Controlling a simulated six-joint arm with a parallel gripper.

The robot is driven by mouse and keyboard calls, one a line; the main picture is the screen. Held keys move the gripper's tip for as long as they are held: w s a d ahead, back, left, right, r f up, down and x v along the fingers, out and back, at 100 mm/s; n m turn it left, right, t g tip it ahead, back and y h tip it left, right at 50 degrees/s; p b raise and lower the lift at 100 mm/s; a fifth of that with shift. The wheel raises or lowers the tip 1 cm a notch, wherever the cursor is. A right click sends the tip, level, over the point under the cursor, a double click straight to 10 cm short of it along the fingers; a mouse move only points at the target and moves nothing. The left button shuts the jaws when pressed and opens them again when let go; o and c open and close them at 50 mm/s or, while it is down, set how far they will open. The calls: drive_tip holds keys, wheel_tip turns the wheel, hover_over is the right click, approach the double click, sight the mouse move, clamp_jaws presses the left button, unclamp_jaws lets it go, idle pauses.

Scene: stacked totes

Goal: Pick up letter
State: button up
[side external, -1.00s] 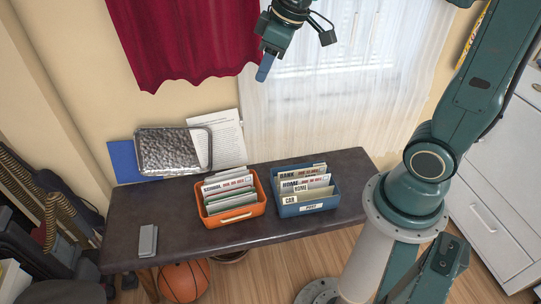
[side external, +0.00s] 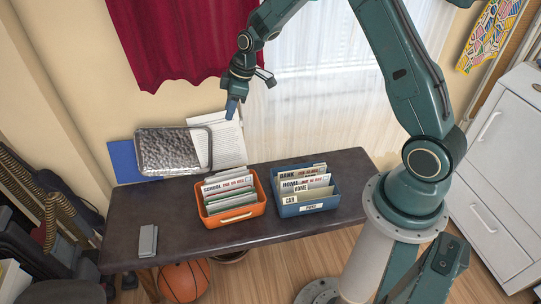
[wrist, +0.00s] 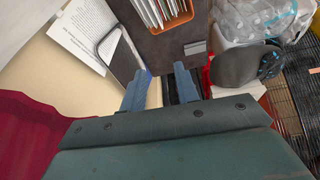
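A printed white page (side external: 229,146) leans against the wall at the back of the dark table, partly behind a metal tray; it also shows in the wrist view (wrist: 82,35). An orange tote (side external: 235,216) holds several upright envelopes and cards (side external: 228,186). A blue tote (side external: 311,208) beside it holds more, with labels such as HOME and CAR. I cannot tell which paper is the letter. My gripper (side external: 232,107) hangs above the page's upper edge, above and behind the totes. In the wrist view its blue fingers (wrist: 161,85) are apart with nothing between them.
The hammered metal tray (side external: 168,152) and a blue panel (side external: 122,160) lean at the table's back left. A small grey object (side external: 148,241) lies on the table's (side external: 180,238) left end. A red curtain (side external: 180,40) hangs behind. The table's front left is mostly clear.

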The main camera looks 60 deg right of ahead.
drive_tip(key=w+d+f+n, duration=0.1)
drive_tip(key=f, duration=1)
drive_tip(key=d+f+n+y, duration=0.1)
drive_tip(key=d+f, duration=0.1)
drive_tip(key=f, duration=0.9)
drive_tip(key=shift+w+f+y, duration=0.25)
drive_tip(key=shift+w+y, duration=0.05)
drive_tip(key=shift+w, duration=0.05)
drive_tip(key=x, duration=0.8)
drive_tip(key=shift+f, duration=0.3)
drive_tip(key=shift+x, duration=2.6)
drive_tip(key=shift+d, duration=0.15)
clamp_jaws()
